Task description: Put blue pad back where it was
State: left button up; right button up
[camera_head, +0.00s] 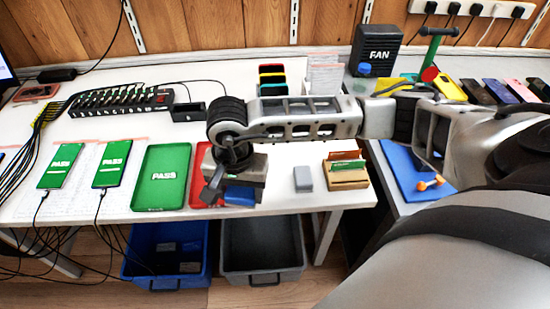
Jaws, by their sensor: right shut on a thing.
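My right gripper (232,178) reaches in from the right and points down over the front edge of the white table. It is shut on a small blue pad (241,194), which shows just below the fingers. The pad is in front of the red tray's right side; I cannot tell whether it touches the table. The gripper and arm hide much of the red tray (197,186). My left gripper is not in view.
A green PASS tray (162,177) and two phones (61,165) lie left. A grey block (303,179) and a cardboard card box (347,175) stand right. A blue bin (166,254) and grey bin (262,250) are below. A blue mat (403,172) lies on the right table.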

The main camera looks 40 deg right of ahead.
jog(key=w+a+r+m+b, duration=0.2)
jog(key=r+m, duration=0.1)
jog(key=m, duration=0.9)
jog(key=w+a+r+m+b, duration=0.3)
jog(key=r+m, duration=0.1)
jog(key=m, duration=0.8)
jog(key=p, duration=0.1)
send_over(269, 185)
jog(key=a, duration=0.1)
jog(key=shift+m, duration=0.4)
notch_tip(269, 185, down, 9)
jog(key=shift+a+r, duration=0.1)
jog(key=shift+a, duration=0.05)
jog(key=shift+d+f, duration=0.3)
jog(key=shift+f, duration=0.05)
jog(key=f, duration=0.3)
jog(key=shift+d+f, duration=0.15)
jog(key=shift+d, duration=0.1)
jog(key=shift+f, duration=0.2)
